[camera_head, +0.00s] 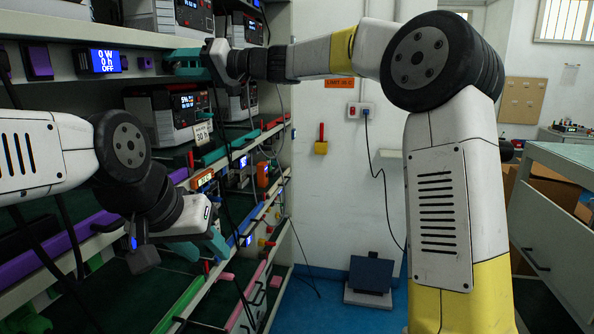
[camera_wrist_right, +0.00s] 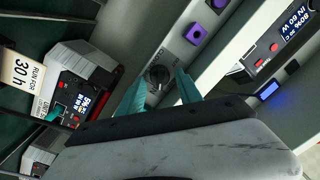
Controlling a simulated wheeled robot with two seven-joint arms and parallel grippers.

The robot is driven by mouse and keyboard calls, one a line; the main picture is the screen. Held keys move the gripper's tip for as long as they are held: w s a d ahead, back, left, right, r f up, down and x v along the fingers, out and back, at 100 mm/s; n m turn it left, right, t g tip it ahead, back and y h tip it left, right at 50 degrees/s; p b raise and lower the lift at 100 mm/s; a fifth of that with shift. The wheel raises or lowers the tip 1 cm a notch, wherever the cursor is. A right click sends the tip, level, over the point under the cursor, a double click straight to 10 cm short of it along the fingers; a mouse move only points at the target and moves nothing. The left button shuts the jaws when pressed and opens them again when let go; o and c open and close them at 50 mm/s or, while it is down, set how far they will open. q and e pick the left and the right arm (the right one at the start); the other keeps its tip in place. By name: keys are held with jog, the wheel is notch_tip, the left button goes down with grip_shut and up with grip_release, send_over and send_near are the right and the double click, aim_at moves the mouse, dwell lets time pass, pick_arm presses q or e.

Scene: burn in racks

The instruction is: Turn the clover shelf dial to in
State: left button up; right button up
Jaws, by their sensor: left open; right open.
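A round black dial (camera_wrist_right: 158,76) sits on a pale shelf-edge strip in the right wrist view. In the head view this gripper (camera_head: 184,62) is at the upper shelf edge, and the dial is hidden there. My left gripper (camera_head: 203,248) is open and apparently empty, low in front of the lower shelves.
A blue display (camera_head: 104,61) reading 0 W, 0 h, OFF is on the upper shelf edge, beside a purple socket (camera_head: 39,62). A tester unit (camera_head: 172,112) with a "30 h" tag (camera_head: 202,133) stands on the shelf below. Cables hang before the rack. The blue floor (camera_head: 318,306) to its right is partly clear.

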jog(key=n, duration=0.4)
jog(key=shift+s+a+r+n, duration=0.15)
jog(key=shift+s+n, duration=0.1)
jog(key=shift+n, duration=0.15)
jog(key=shift+d+n, duration=0.3)
jog(key=shift+n, duration=0.2)
jog(key=v, duration=0.7)
jog(key=s+d+f+m+t+h, duration=0.1)
jog(key=s+d+f+m+h, duration=0.7)
jog(key=s+d+f, duration=0.8)
jog(key=shift+d+f+t+h, duration=0.3)
jog(key=shift+d+f+h, duration=1.2)
jog(key=shift+d+f, duration=0.45)
jog(key=shift+s+a, duration=0.1)
jog(key=shift+s, duration=0.05)
jog(key=s+d+f+m+h, duration=0.4)
jog(key=s+d+f, duration=0.5)
jog(key=d, duration=0.3)
jog(key=shift+s+f+m+t+h, duration=0.2)
jog(key=shift+f+m+t+h, duration=0.1)
jog(key=shift+f+t, duration=0.1)
